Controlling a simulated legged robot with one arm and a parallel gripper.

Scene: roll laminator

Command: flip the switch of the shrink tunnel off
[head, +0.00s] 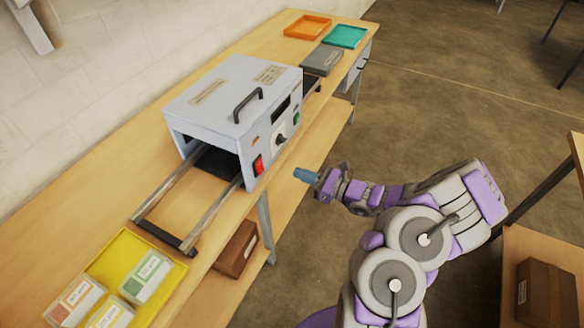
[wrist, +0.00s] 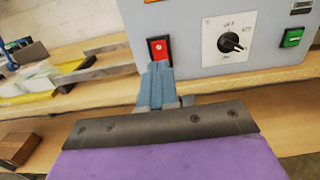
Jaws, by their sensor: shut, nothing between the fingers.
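The shrink tunnel (head: 231,105) is a light grey box on the wooden bench in the head view. Its red rocker switch (head: 258,165) is at the lower left of the front panel. In the wrist view the red switch (wrist: 158,49) sits in a black frame, just beyond my fingertips. My gripper (head: 305,175) is shut and empty, in front of the panel and to the right of the switch in the head view. In the wrist view its blue-grey fingers (wrist: 158,68) point at the switch and overlap its lower edge. I cannot tell whether they touch it.
A black dial (wrist: 230,42) and a green switch (wrist: 292,37) are right of the red switch. Conveyor rails (head: 165,205) extend from the tunnel. A yellow tray (head: 122,248) with several packs is at the near left. The floor right of the bench is open.

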